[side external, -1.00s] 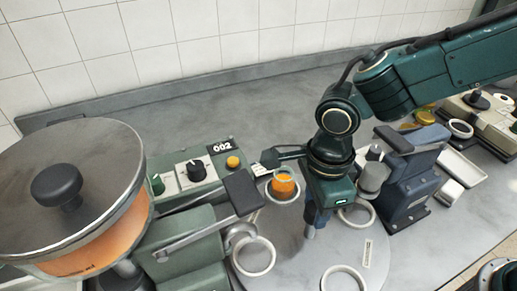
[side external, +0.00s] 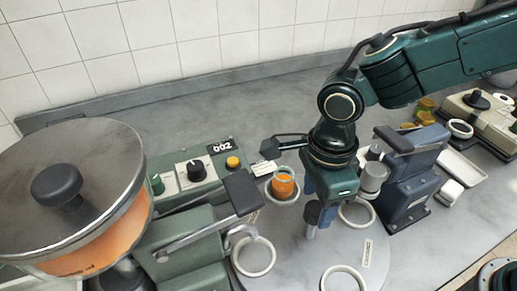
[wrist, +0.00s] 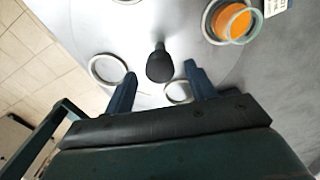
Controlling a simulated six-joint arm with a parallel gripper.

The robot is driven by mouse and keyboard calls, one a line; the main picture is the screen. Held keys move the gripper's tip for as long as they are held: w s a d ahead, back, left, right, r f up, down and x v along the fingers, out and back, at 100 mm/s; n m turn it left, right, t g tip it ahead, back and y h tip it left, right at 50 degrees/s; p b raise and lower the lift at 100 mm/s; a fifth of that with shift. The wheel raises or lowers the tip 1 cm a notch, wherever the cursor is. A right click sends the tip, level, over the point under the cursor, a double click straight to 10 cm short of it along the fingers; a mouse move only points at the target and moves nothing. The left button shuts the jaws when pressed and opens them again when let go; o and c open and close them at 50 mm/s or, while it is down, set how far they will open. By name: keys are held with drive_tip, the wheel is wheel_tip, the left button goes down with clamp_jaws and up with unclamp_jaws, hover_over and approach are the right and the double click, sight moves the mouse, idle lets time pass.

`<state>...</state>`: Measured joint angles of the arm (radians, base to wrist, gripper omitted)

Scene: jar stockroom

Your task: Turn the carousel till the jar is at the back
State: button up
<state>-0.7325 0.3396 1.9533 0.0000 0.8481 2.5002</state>
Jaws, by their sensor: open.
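The jar (side external: 284,187) with orange contents stands in a ring holder on the grey round carousel (side external: 300,262), on its left side in the side view. In the wrist view the jar (wrist: 232,22) is at the upper right. A dark upright knob (wrist: 160,66) stands on the carousel (wrist: 185,22). My gripper (wrist: 160,74) is open, with its blue fingers on either side of the knob in the wrist picture; I cannot tell if they touch it. In the side view my gripper (side external: 310,213) is over the carousel and largely hides the knob.
Empty ring holders (side external: 254,257) sit around the carousel. A green machine (side external: 195,215) with dials and a large lidded pot (side external: 70,200) stands at the left. A blue-grey device (side external: 410,180) is close on the right. The bench behind is clear.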

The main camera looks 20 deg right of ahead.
wheel_tip(320, 180, up, 12)
idle(0.5)
drive_tip(key=shift+d, duration=0.1)
drive_tip(key=s+d+r+n+t+y, duration=0.1)
drive_tip(key=d+r+n, duration=0.1)
drive_tip(key=d+n, duration=0.45)
drive_tip(key=s+d+r+n+t, duration=0.1)
drive_tip(key=s+d+r+n, duration=0.15)
drive_tip(key=d, duration=0.65)
drive_tip(key=s+d+f+n+t+h, duration=0.1)
drive_tip(key=s+d+f+n+t, duration=0.2)
drive_tip(key=s+d+n, duration=0.5)
drive_tip(key=shift+s+d+n+t, duration=0.3)
drive_tip(key=shift+d+n, duration=1.3)
drive_tip(key=shift+d, duration=0.05)
drive_tip(key=shift+f, duration=0.1)
